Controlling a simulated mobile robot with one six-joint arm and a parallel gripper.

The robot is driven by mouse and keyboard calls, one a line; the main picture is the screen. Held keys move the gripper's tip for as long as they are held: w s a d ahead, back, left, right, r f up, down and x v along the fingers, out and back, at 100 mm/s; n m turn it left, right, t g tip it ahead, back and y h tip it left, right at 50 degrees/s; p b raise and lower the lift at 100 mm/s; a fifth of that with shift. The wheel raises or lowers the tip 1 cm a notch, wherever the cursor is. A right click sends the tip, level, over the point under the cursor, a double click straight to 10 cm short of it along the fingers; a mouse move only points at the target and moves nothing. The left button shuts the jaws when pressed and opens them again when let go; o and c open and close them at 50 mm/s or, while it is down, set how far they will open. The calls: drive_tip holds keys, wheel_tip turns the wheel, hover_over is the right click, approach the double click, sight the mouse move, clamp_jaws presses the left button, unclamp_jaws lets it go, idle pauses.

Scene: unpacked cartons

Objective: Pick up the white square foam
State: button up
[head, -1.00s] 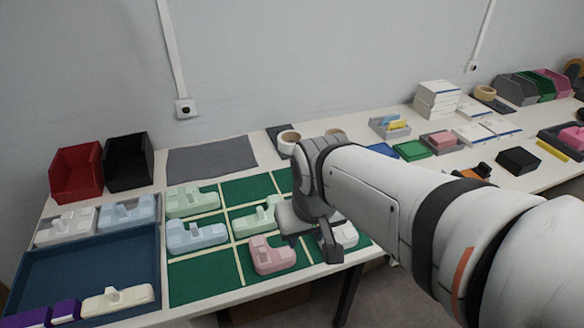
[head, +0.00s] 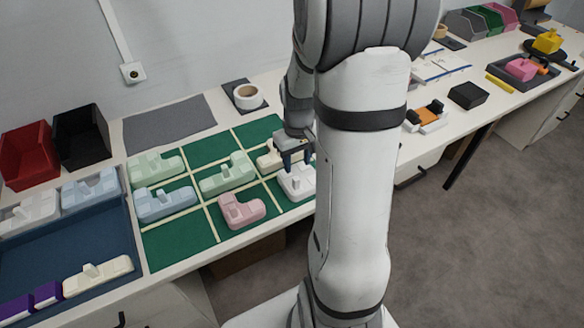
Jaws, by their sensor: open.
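The white foam piece (head: 297,185), blocky with a raised tab on top, lies in the front right cell of the green divided mat (head: 185,243). My gripper (head: 297,160) is open, pointing down just over the white foam's raised tab. Whether its fingers touch or straddle the tab is hard to tell. My arm hides the right end of the foam. A cream foam piece (head: 267,158) lies behind it, partly covered by the gripper.
A pink foam (head: 241,210) lies left of the white one, with green foams (head: 228,174) and a blue foam (head: 164,203) farther left. A tape roll (head: 248,96) stands behind. A blue tray (head: 60,255) is at the left.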

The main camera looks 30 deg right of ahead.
sight(296, 179)
drive_tip(key=f, duration=0.7)
drive_tip(key=shift+s+a+f, duration=0.15)
drive_tip(key=shift+a+f, duration=0.05)
drive_tip(key=shift+f, duration=0.2)
clamp_jaws()
